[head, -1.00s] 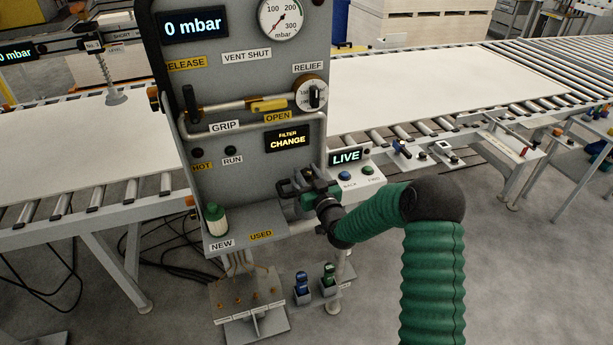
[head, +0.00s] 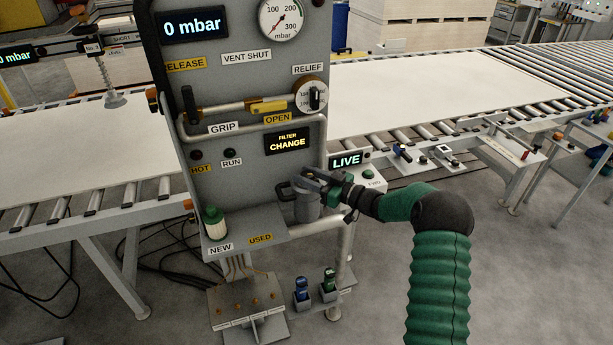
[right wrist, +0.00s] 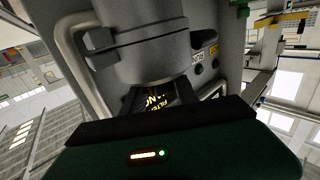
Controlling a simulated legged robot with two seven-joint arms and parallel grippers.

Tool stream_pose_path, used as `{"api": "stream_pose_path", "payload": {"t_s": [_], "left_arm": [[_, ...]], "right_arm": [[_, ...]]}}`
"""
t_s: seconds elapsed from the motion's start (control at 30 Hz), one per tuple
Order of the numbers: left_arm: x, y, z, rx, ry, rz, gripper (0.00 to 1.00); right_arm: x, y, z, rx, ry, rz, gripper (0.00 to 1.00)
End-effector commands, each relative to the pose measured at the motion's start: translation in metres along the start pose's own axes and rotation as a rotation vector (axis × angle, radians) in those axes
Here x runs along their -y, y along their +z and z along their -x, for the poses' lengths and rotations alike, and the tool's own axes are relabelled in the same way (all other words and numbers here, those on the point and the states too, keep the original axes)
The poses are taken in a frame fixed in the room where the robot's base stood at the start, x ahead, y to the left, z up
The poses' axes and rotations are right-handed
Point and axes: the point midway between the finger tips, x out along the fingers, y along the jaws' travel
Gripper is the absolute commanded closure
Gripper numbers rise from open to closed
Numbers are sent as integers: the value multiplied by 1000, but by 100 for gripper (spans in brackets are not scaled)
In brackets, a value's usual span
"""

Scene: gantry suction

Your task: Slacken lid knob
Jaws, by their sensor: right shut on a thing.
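A grey filter canister (head: 307,208) with a side handle (head: 285,191) stands upright at the lower right of the grey panel, below the yellow CHANGE display (head: 289,142). My right gripper (head: 316,179) comes in from the right over the top of the canister. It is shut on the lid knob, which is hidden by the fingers. My left gripper is out of view.
A green-capped white filter (head: 215,223) stands on the NEW side of the panel shelf. Pipes run across the panel above. A conveyor carrying a white board (head: 440,90) lies behind at right.

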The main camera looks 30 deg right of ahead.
Motion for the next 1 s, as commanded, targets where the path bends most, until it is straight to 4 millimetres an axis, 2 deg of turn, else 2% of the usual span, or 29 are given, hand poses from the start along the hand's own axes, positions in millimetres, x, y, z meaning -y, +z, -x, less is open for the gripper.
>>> {"api": "stream_pose_path", "payload": {"t_s": [0.43,0.47,0.6,0.9,1.0], "left_arm": [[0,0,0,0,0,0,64],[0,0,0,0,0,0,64],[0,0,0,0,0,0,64],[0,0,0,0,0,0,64],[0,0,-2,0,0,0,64]], "right_arm": [[-1,-1,0,-3,-10,0,100],[-1,-1,0,-3,-10,0,63],[-1,-1,0,-3,-10,0,45],[0,-1,0,-2,-11,1,43],[-1,0,7,-2,-10,1,43]]}}
